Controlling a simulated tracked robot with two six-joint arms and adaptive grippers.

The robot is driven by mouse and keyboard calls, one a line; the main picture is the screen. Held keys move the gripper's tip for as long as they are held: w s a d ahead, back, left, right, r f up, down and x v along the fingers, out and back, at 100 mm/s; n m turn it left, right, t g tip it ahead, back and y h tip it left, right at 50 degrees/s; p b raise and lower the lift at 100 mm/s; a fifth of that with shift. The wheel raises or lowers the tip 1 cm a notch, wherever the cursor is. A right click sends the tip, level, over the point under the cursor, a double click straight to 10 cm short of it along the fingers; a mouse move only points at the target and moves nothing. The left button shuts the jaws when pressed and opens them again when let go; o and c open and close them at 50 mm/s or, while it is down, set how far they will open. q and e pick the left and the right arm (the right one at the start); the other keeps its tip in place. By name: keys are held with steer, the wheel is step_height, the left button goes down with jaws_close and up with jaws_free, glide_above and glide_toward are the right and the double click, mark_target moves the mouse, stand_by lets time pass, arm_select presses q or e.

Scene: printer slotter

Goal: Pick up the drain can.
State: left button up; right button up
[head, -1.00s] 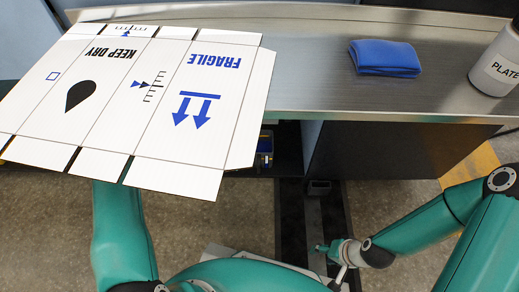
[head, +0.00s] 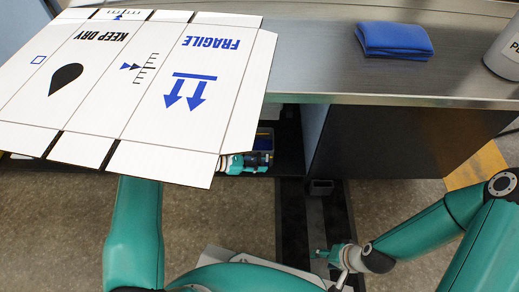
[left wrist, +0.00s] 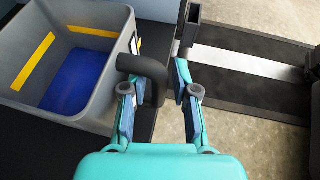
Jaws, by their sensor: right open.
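The drain can appears to be the grey open-topped bin (left wrist: 100,22) with yellow stripes and a blue inside, at the upper left of the left wrist view. Its dark curved handle (left wrist: 155,72) lies between the fingers of my left gripper (left wrist: 157,95), which stand apart. In the head view, the bin (head: 263,130) shows only partly, below the counter edge, with my left gripper (head: 245,161) beside it. My right gripper (head: 328,252) is open, low and away from the bin; its fingertips are small in view.
A flat printed cardboard sheet (head: 130,85) overhangs the metal counter (head: 310,45) and covers part of my left arm. A dark floor track with a pale strip (left wrist: 245,68) lies right of the bin.

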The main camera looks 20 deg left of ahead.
arm_select(q)
jaws_close()
steer(key=shift+r, duration=0.35)
stand_by(0.4)
